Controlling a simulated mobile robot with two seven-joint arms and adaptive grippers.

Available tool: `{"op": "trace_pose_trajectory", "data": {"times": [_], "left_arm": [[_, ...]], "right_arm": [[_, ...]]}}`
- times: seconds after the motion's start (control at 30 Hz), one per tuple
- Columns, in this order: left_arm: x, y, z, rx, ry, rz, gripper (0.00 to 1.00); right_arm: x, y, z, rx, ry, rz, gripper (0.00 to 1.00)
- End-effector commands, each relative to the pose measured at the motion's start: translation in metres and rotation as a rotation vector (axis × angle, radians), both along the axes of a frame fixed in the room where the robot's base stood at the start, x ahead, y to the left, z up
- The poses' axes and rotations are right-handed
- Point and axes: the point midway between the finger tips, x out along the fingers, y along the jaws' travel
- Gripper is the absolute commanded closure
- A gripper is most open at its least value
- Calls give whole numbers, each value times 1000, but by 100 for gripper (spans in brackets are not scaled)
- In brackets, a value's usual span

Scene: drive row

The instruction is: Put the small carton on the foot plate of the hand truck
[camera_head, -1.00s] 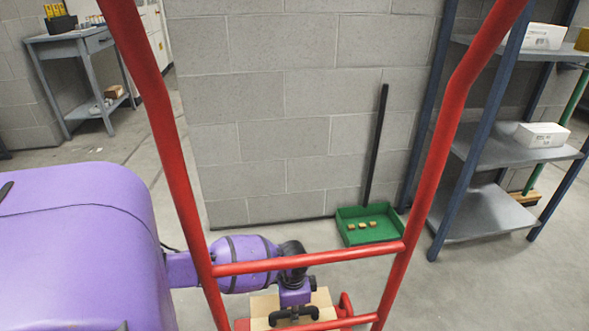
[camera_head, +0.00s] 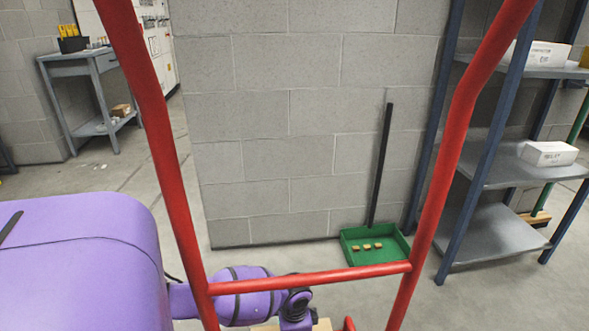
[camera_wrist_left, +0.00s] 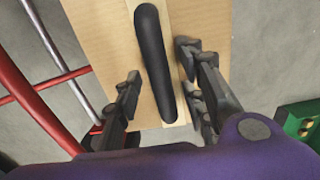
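The red hand truck (camera_head: 312,280) stands right in front of me in the head view; its foot plate is out of sight. A cardboard carton (camera_wrist_left: 105,45) lies under my left gripper in the left wrist view, with a black bar handle (camera_wrist_left: 152,55) on top. Only slivers of the carton (camera_head: 322,325) show at the head view's bottom edge, beyond the crossbar. My left gripper (camera_wrist_left: 162,92) is open, one finger on each side of the handle, with gaps on both sides. Whether the carton rests on the foot plate cannot be told. My right gripper is not in view.
A green dustpan (camera_head: 373,245) with small blocks stands by the grey block wall (camera_head: 290,130). A blue-grey shelf rack (camera_head: 490,235) with a white box (camera_head: 549,153) is at right. A workbench (camera_head: 88,62) is at back left. Red tubes flank the arm.

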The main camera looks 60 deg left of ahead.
Motion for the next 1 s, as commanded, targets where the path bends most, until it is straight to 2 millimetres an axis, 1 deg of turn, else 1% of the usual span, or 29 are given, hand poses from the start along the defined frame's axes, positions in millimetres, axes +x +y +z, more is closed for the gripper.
{"op": "trace_pose_trajectory", "data": {"times": [0.17,0.27,0.37,0.6,0.7,0.83,1.0], "left_arm": [[0,0,1,0,0,0,63],[0,0,10,1,-3,0,63],[1,1,27,2,-3,0,63],[2,1,82,0,-6,-1,63],[1,1,99,0,-4,-1,63],[0,1,115,0,-1,0,63],[0,0,123,0,1,0,63]], "right_arm": [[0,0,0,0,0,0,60],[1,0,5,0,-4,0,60],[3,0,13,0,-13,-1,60],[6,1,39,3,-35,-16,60],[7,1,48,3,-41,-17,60],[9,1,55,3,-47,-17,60],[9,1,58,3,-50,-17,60]]}}
